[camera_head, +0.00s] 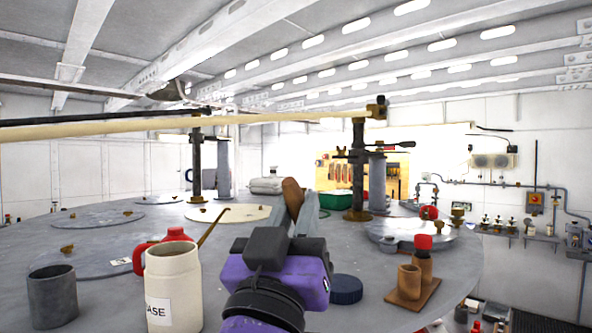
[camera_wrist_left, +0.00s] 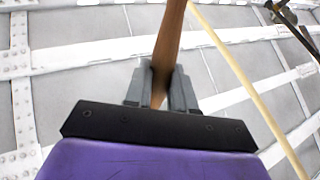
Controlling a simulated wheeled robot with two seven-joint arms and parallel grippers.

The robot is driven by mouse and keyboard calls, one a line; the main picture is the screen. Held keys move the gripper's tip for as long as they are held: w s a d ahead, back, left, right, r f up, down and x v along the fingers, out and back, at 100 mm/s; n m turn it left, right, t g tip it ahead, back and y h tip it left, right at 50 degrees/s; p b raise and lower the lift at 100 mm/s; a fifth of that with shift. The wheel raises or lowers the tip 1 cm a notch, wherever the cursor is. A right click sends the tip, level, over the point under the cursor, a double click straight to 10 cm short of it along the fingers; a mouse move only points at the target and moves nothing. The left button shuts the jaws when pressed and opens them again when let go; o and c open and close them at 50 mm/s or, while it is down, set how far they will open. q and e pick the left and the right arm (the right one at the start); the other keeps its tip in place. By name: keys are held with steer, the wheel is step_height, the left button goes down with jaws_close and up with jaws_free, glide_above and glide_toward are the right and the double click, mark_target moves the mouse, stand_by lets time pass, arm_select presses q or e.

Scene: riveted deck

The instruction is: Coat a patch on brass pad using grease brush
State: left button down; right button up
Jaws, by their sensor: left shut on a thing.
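My left gripper (camera_head: 296,214) has a purple body and grey fingers, and it is raised over the near middle of the round grey table. It is shut on a brown wooden handle, which I take to be the grease brush (camera_head: 292,192). The handle also shows in the left wrist view (camera_wrist_left: 170,38), running up from between the fingers. No bristles can be made out. A pale yellowish round plate (camera_head: 232,215) lies flat on the table behind the gripper; I cannot tell whether it is the brass pad. A cream canister (camera_head: 172,275) labelled "...ASE" stands left of the gripper. My right gripper is not in view.
A dark blue lid (camera_head: 346,290) and a brown holder (camera_head: 409,281) stand right. A long pale pole (camera_head: 250,119) crosses above the table, with dark posts (camera_head: 357,175) behind.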

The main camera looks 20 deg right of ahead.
mark_target(293, 199)
arm_select(q)
steer(key=shift+w+d+r+p, duration=0.1)
steer(key=shift+r+p, duration=0.15)
steer(key=shift+r, duration=0.4)
steer(key=shift+w+d+r+p, duration=0.1)
steer(key=shift+r+p, duration=0.1)
steer(key=shift+r, duration=0.4)
steer(key=shift+s+a+r, duration=0.15)
steer(key=shift+r, duration=0.25)
